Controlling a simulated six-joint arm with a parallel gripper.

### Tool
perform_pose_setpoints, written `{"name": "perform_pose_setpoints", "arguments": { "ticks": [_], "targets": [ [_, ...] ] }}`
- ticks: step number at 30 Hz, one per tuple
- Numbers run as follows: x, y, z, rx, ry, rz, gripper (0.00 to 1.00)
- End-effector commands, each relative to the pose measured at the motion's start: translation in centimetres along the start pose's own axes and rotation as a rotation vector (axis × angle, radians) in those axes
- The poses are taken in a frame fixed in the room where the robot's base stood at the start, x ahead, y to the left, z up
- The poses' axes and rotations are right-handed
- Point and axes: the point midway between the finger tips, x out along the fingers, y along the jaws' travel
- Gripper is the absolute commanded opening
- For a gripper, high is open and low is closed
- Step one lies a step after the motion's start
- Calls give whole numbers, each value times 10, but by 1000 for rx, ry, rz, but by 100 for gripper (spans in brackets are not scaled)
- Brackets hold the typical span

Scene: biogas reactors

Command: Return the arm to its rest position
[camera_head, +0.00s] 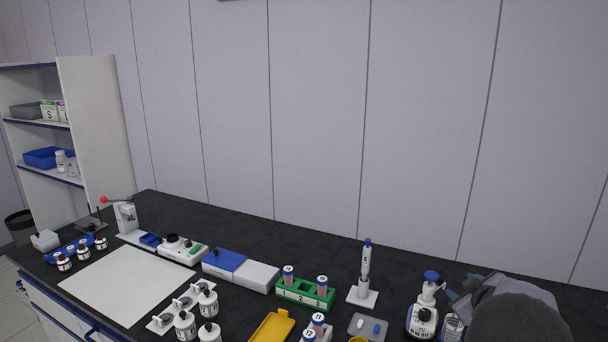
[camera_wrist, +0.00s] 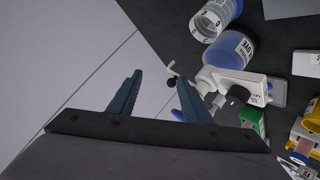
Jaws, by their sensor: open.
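My gripper (camera_wrist: 158,80) is open in the wrist view, with its two blue-grey fingers apart and nothing between them. Its fingers point toward the wall and the bench's edge. In the head view my arm's dark rounded end (camera_head: 520,315) is at the lower right, over the right part of the black bench. It partly hides the bench there. The fingers cannot be made out clearly in the head view. The gripper looks close beside the blue-capped dispenser bottle (camera_head: 424,308) and a clear glass vessel (camera_head: 452,327).
A pipette stand (camera_head: 363,293) and a green numbered tube rack (camera_head: 305,293) stand left of my arm. A blue-lidded white box (camera_head: 240,268), white mat (camera_head: 128,285) and several bottles lie further left. A clear vessel (camera_wrist: 214,18) is near my fingers. The wall (camera_head: 420,110) stands behind.

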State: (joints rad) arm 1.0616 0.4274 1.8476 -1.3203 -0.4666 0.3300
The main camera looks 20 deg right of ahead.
Motion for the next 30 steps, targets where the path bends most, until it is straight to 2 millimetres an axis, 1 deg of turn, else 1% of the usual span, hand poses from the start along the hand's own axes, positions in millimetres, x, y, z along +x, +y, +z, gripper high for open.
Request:
{"name": "perform_pose_setpoints", "arguments": {
  "ticks": [1,3,5,8,11,14,15,17,18,20,21,23,24,27,30],
  "targets": [
    [-5,-9,-17,-40,-41,13,45],
    [-13,-20,-26,-86,-111,28,45],
    [-21,-33,-31,-123,-173,30,45],
    [-41,-58,-36,-186,-279,10,45],
    [-68,-91,-37,-252,-390,-41,45],
    [-106,-133,-33,-320,-507,-133,45],
    [-123,-154,-30,-345,-553,-183,45],
    [-149,-186,-24,-370,-611,-262,45],
    [-166,-208,-20,-377,-643,-315,45],
    [-188,-242,-13,-366,-684,-392,45],
    [-202,-265,-8,-346,-705,-437,45],
    [-220,-297,-2,-300,-732,-494,45],
    [-230,-318,2,-257,-749,-525,45],
    [-251,-362,10,-135,-787,-575,45],
    [-265,-395,15,-16,-820,-598,45]
  ]
}}
